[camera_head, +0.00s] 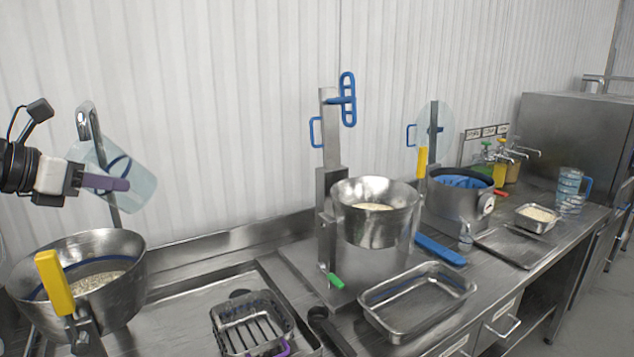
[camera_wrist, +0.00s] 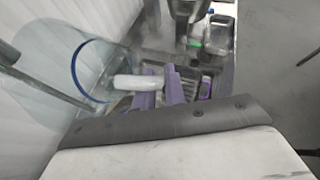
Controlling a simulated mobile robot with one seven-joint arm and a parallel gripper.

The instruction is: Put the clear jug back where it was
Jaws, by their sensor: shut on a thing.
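The clear jug (camera_head: 138,178) is a see-through vessel with a blue ring inside or around it. It hangs tilted in the air, above and behind the large steel bowl at the left. My gripper (camera_head: 122,184) comes in from the left and is shut on the jug's handle side. In the wrist view the jug (camera_wrist: 92,72) lies to the left, and my purple gripper fingers (camera_wrist: 160,95) close around its whitish handle (camera_wrist: 138,82). The jug's contents cannot be made out.
A steel bowl of grain (camera_head: 125,290) with a yellow handle (camera_head: 55,283) stands below my gripper. A wire basket (camera_head: 252,325), an empty steel tray (camera_head: 415,300), a raised steel bowl (camera_head: 372,225) and a blue-lined pot (camera_head: 460,200) follow rightward. Clear stacked jugs (camera_head: 570,190) stand far right.

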